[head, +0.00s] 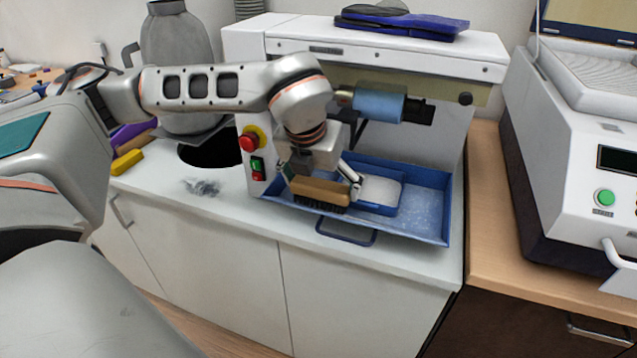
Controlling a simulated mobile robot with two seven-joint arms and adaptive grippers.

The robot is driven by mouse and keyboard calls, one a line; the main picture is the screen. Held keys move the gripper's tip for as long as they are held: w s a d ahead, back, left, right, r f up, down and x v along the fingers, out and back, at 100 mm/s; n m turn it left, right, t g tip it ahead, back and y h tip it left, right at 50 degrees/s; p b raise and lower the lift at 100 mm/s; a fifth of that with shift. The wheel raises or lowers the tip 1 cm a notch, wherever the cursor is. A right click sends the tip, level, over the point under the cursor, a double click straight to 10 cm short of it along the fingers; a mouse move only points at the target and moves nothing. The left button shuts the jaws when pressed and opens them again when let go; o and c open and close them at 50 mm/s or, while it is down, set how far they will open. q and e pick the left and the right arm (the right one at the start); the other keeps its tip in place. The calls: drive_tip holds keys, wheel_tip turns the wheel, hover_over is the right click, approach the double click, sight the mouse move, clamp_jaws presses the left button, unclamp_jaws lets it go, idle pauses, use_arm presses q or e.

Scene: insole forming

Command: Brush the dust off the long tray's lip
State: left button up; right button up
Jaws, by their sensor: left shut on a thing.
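The long blue tray (428,207) sits on the white cabinet top under the white machine, with pale dust on its floor. Its front lip faces me, and a handle (345,232) hangs from it. My left gripper (322,178) is shut on a wooden-backed brush (320,190) with dark bristles pointing down. The brush is at the left part of the tray's front lip. I cannot tell whether the bristles touch the lip. My right gripper is not in view.
A smaller blue pan (379,192) with pale powder stands inside the tray. The white machine (365,45) with a blue roller (379,103) overhangs it. A grey dust patch (202,187) and a yellow block (127,162) lie left. Another machine (580,130) stands right.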

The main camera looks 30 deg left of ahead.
sight(347, 190)
use_arm(q)
drive_tip(key=shift+w+d, duration=0.15)
drive_tip(key=shift+d, duration=0.45)
drive_tip(key=shift+w+d, duration=0.15)
drive_tip(key=shift+d, duration=0.45)
drive_tip(key=shift+w+d+b, duration=0.2)
drive_tip(key=shift+d, duration=0.5)
drive_tip(key=shift+w+d+b, duration=0.15)
drive_tip(key=shift+d, duration=0.5)
drive_tip(key=shift+w+d+f+b, duration=0.15)
drive_tip(key=shift+w+d, duration=0.1)
drive_tip(key=shift+d, duration=0.75)
drive_tip(key=shift+w+d+b, duration=0.1)
drive_tip(key=shift+w+d, duration=0.1)
drive_tip(key=shift+d, duration=0.85)
drive_tip(key=shift+w+d+f+b, duration=0.15)
drive_tip(key=shift+w+d, duration=0.1)
drive_tip(key=shift+d, duration=0.75)
drive_tip(key=shift+d+r, duration=0.1)
drive_tip(key=shift+d, duration=0.05)
drive_tip(key=shift+w+d, duration=0.2)
drive_tip(key=shift+d, duration=0.45)
drive_tip(key=shift+w+d, duration=0.15)
drive_tip(key=shift+d, duration=0.45)
